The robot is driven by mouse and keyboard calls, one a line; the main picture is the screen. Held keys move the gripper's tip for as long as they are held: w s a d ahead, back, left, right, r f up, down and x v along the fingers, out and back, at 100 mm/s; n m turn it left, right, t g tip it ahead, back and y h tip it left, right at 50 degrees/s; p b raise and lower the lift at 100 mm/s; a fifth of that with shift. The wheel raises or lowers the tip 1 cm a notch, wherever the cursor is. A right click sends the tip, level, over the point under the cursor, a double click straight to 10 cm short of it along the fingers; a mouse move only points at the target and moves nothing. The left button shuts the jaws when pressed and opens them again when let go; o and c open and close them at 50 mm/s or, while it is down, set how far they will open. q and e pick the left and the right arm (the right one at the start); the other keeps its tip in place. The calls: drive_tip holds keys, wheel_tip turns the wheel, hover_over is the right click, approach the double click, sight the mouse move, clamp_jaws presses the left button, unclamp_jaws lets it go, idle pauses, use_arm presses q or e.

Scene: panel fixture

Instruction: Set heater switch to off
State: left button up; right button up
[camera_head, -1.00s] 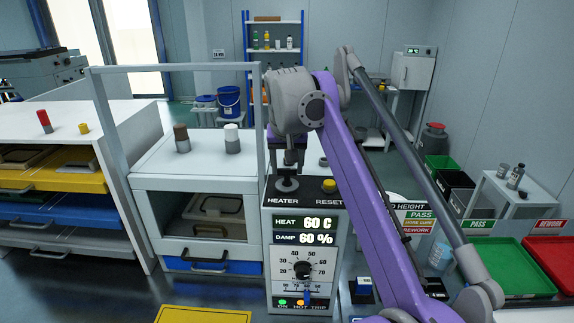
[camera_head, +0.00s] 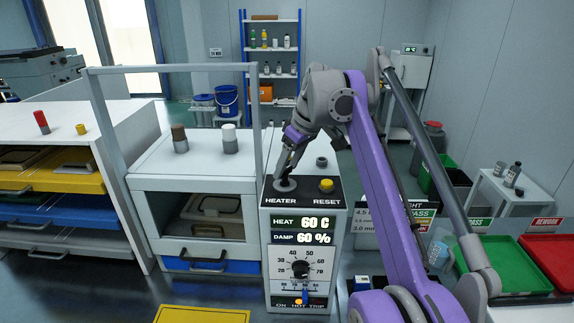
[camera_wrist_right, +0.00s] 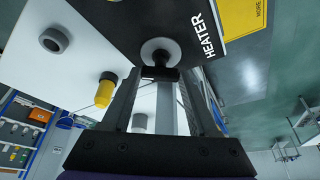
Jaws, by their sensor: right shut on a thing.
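The heater switch (camera_head: 285,185) is a small dark lever on a round grey base, above the HEATER label on top of the control panel (camera_head: 310,258). My right gripper (camera_head: 287,172) is at the switch, tilted, and its fingers are shut on the lever. In the right wrist view the switch's round base (camera_wrist_right: 158,50) shows just beyond the fingertips (camera_wrist_right: 160,74), which hide most of the lever. The display reads HEAT 60 C and DAMP 60 %. My left gripper is not in view.
A yellow RESET button (camera_head: 326,185) sits right of the switch. A grey frame post (camera_head: 259,120) stands close on the left, by a white cabinet (camera_head: 195,200) with knobs on top. Green (camera_head: 480,285) and red (camera_head: 555,262) trays are at the right.

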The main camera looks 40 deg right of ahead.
drive_tip(key=n, duration=0.1)
drive_tip(key=n+y, duration=0.1)
drive_tip(key=n, duration=0.1)
drive_tip(key=shift+w+d+n, duration=0.1)
drive_tip(key=shift+d+n, duration=0.05)
drive_tip(key=shift+n, duration=0.15)
drive_tip(key=shift+d+n+g+y, duration=0.1)
drive_tip(key=shift+n+g+y, duration=0.6)
drive_tip(key=shift+n, duration=1.1)
drive_tip(key=o, duration=1.4)
